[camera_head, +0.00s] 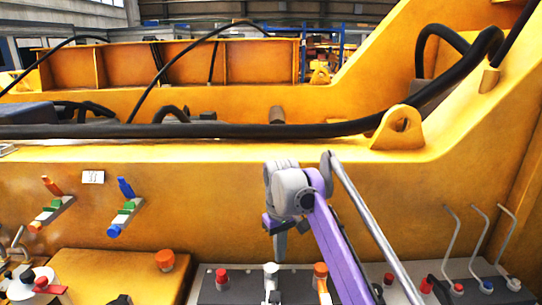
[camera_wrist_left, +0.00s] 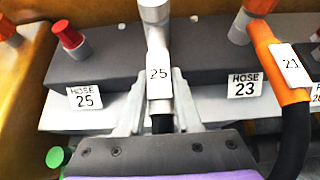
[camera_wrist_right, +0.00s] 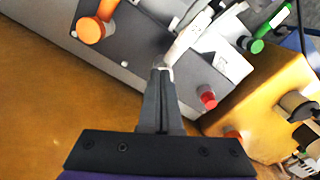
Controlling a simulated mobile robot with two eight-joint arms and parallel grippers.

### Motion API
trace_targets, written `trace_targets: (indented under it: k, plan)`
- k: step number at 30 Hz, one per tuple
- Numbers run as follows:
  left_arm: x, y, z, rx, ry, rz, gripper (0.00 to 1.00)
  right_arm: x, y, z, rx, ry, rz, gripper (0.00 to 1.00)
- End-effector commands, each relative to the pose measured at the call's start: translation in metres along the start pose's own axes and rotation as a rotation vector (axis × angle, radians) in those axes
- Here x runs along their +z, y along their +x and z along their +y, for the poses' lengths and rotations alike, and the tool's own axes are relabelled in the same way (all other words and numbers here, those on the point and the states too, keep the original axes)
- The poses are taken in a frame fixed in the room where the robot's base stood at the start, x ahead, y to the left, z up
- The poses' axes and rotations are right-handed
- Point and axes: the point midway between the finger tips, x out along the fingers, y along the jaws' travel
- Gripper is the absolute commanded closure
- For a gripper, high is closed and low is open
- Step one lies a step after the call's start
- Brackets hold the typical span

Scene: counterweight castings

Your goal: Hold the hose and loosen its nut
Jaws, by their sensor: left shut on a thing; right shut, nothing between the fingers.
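A silver hose fitting with a white tag reading 25 (camera_wrist_left: 158,88) and a black hose end below it stands in front of a dark block. My left gripper (camera_wrist_left: 160,112) is shut on this hose 25, one finger on each side. I cannot pick out the left gripper in the head view. The silver nut end shows at the top of the left wrist view (camera_wrist_left: 154,12) and on the block in the head view (camera_head: 271,270). My right gripper (camera_head: 279,256) is shut and empty, pointing down just above it. In the right wrist view its fingertips (camera_wrist_right: 161,72) are close to the silver fitting; I cannot tell whether they touch.
A red-capped port (camera_wrist_left: 68,36) over a HOSE 25 plate (camera_wrist_left: 85,97) is on the left. An orange hose tagged 21 (camera_wrist_left: 270,50) stands close on the right, by a HOSE 23 plate (camera_wrist_left: 245,86). The yellow frame (camera_head: 200,180) rises behind.

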Motion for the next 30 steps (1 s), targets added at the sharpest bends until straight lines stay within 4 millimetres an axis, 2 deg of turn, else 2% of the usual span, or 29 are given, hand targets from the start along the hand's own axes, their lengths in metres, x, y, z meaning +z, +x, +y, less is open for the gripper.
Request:
trace_targets:
  k: [3,7,21,30]
  plan:
    - [0.000,0.000,0.000,0.000,0.000,0.000,1.00,0.000,-0.006,-0.017,-0.001,-0.004,0.000,1.00]
    - [0.000,0.000,0.000,0.000,0.000,0.000,1.00,0.000,-0.001,-0.017,0.000,-0.001,-0.001,1.00]
    - [0.000,0.000,0.000,-0.001,0.000,0.000,1.00,-0.001,0.053,-0.017,0.000,-0.002,0.000,1.00]
    - [0.000,0.000,0.000,-0.001,0.000,0.000,1.00,0.000,0.063,-0.017,0.000,-0.002,0.000,1.00]
